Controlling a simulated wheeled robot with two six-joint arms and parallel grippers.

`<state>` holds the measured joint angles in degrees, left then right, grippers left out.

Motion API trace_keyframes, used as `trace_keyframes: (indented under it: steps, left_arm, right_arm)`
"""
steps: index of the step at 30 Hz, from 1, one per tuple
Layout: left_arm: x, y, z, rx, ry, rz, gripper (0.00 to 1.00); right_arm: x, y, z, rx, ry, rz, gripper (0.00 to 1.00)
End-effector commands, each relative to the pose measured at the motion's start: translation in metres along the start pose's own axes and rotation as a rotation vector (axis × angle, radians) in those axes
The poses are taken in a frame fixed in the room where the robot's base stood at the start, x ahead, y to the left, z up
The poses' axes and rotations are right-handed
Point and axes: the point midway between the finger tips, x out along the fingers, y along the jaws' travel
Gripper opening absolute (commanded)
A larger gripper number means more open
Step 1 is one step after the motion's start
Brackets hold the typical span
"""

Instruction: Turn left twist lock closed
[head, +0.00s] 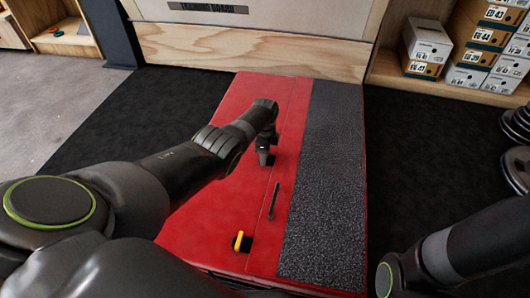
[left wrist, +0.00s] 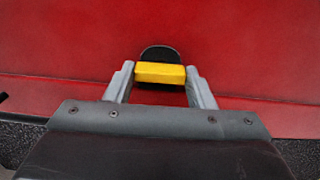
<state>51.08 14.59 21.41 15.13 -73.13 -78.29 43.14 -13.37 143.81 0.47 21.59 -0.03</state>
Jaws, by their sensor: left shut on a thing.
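A yellow twist lock (left wrist: 160,73) on a round black base (left wrist: 160,53) sits on the red case (left wrist: 60,40) in the left wrist view. My left gripper (left wrist: 160,80) has a finger at each end of the yellow bar and is shut on it. The bar lies crosswise in that view. In the head view my left gripper (head: 266,158) is low over the red case (head: 225,205), and it hides the lock it holds. A second yellow twist lock (head: 241,240) shows free near the case's front edge. My right gripper is out of view.
A thin black handle (head: 273,200) stands between the locks. A dark grey textured strip (head: 325,180) covers the case's right part. A wooden board (head: 250,52) stands behind. Shoe boxes (head: 428,45) and black weight plates (head: 517,165) are on the right.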

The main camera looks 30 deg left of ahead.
Motion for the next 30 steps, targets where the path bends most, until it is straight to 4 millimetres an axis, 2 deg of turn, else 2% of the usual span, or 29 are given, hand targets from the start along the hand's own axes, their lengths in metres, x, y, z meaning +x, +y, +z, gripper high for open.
trace_keyframes:
  steps: [19, 20, 24, 30]
  left_arm:
    - [-0.0008, -0.0009, -0.0014, 0.051, 0.003, -0.004, 0.26]
    - [-0.0008, -0.0009, -0.0014, 0.051, 0.002, -0.003, 0.52]
    - [-0.0006, -0.0006, -0.0011, 0.050, 0.002, -0.002, 0.70]
    - [-0.0002, -0.0002, -0.0006, 0.049, 0.001, -0.001, 0.71]
  right_arm:
    - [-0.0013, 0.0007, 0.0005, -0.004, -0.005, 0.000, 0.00]
    - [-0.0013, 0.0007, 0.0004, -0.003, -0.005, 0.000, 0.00]
    - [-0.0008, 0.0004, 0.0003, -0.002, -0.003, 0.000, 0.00]
    - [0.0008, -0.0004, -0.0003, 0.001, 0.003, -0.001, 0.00]
